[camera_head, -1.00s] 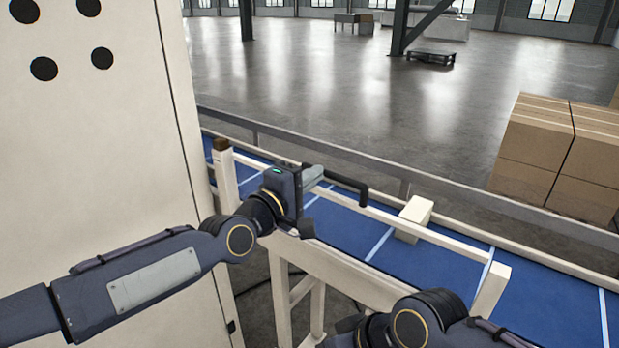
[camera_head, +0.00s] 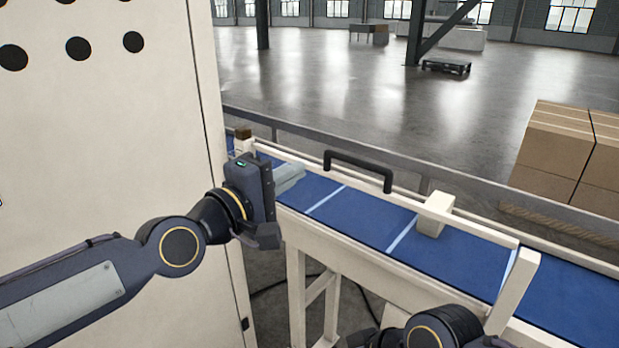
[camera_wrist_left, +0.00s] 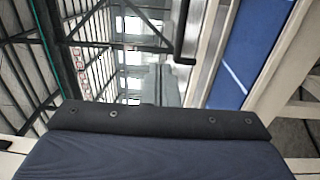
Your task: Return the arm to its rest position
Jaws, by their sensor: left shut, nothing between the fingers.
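My left arm reaches in from the left, bent at the elbow. Part of my right arm shows at the bottom right; its gripper is out of view.
A blue conveyor (camera_head: 375,223) with cream rails runs across the front. A cream block (camera_head: 435,214) sits at its rail. A tall cream cabinet (camera_head: 110,130) stands close on the left. Stacked cartons (camera_head: 560,150) stand at the right. Open floor lies beyond.

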